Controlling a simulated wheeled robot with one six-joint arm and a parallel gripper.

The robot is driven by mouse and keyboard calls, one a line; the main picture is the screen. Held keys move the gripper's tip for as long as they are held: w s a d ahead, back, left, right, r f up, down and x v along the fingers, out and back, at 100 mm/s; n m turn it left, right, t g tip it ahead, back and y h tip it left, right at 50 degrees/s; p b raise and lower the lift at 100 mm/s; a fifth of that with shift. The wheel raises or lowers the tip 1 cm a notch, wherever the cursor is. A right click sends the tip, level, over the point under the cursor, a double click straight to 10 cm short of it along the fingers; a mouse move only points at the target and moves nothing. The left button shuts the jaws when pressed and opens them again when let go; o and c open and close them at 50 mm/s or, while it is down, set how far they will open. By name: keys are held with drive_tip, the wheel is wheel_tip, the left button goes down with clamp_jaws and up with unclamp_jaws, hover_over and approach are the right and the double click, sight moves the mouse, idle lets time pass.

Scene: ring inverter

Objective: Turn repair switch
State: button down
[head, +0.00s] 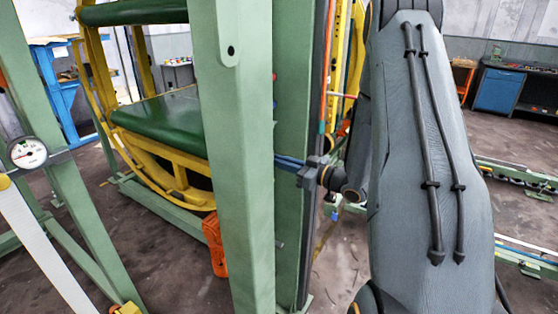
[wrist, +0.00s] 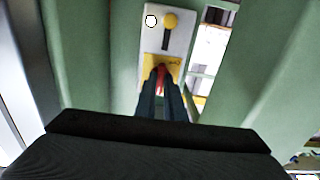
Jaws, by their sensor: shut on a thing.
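The repair switch looks to be the small red piece (wrist: 162,72) on a yellow plate at the lower end of a pale switch panel (wrist: 151,42) in the wrist view. My gripper (wrist: 161,84) is shut on this red piece, with one dark blue finger on each side. The fingers hide much of the switch, so its turned angle cannot be told. In the head view my gripper (head: 288,164) reaches left to the green post, and its fingertips and the switch are hidden there.
The panel also has a yellow knob (wrist: 171,21), a white round spot and a dark slot. Green posts (head: 240,160) stand close to my gripper. A yellow ring frame with green pads (head: 160,125) is behind at left. A dial gauge (head: 28,152) is at far left.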

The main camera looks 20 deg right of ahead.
idle(0.3)
drive_tip(key=c, duration=1.8)
unclamp_jaws()
drive_tip(key=shift+c, duration=0.2)
drive_tip(key=b+v, duration=0.2)
drive_tip(key=v, duration=0.6)
